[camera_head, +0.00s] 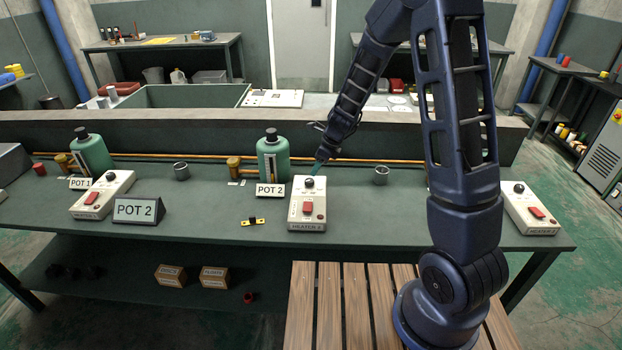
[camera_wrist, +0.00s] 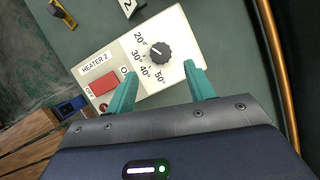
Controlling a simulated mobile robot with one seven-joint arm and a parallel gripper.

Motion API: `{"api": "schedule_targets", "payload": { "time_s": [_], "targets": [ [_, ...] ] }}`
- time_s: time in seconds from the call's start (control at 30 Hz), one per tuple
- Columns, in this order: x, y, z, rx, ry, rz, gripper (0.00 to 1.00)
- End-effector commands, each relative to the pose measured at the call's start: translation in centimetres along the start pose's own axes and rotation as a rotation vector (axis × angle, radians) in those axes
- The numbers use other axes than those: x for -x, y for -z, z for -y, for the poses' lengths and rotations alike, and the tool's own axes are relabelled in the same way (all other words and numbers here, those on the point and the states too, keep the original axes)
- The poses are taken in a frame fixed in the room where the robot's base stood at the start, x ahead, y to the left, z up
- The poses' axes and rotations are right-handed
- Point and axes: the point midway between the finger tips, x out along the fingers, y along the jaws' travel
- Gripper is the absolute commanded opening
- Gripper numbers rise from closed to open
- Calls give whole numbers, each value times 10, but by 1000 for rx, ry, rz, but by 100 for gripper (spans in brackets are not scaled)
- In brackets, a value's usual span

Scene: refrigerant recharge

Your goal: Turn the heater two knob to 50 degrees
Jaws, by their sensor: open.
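The heater two box (camera_head: 307,215) is a white unit on the green bench, labelled HEATER 2; it also shows in the wrist view (camera_wrist: 175,75). Its black round knob (camera_wrist: 160,51) sits among printed marks of 20, 30, 40 and 50 degrees. A small light mark on the knob faces roughly left, towards the 20–30 side; the exact setting is unclear. The red switch (camera_wrist: 103,85) lies between ON and OFF. My gripper (camera_wrist: 160,70) is open and empty, its teal fingers spread either side of the knob's line, apart from it. In the head view my gripper (camera_head: 319,164) is just behind the knob (camera_head: 309,183).
A green bottle (camera_head: 273,160) and a POT 2 label (camera_head: 270,190) stand left of the heater. Other heaters sit at left (camera_head: 102,195) and right (camera_head: 530,208). An orange pipe (camera_wrist: 280,60) runs behind.

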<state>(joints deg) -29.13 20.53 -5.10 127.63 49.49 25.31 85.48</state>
Motion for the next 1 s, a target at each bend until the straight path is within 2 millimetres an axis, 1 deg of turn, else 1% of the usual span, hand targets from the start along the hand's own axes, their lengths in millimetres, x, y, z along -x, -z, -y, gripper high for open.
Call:
{"api": "schedule_targets", "payload": {
  "time_s": [0.03, 0.1, 0.3, 0.5, 0.7, 0.93, 1.0],
  "targets": [
    [-8, 1, 1, -3, -1, -2, 54],
    [-19, 1, 0, -3, -2, -2, 54],
    [-48, 1, 0, -2, -1, -2, 54],
    [-65, 0, 1, 0, 1, -1, 54],
    [-72, 0, 0, 1, 1, 0, 54],
    [-72, 0, 0, 1, 1, 0, 54],
    [-72, 0, 0, 1, 1, 0, 40]
  ]
}}
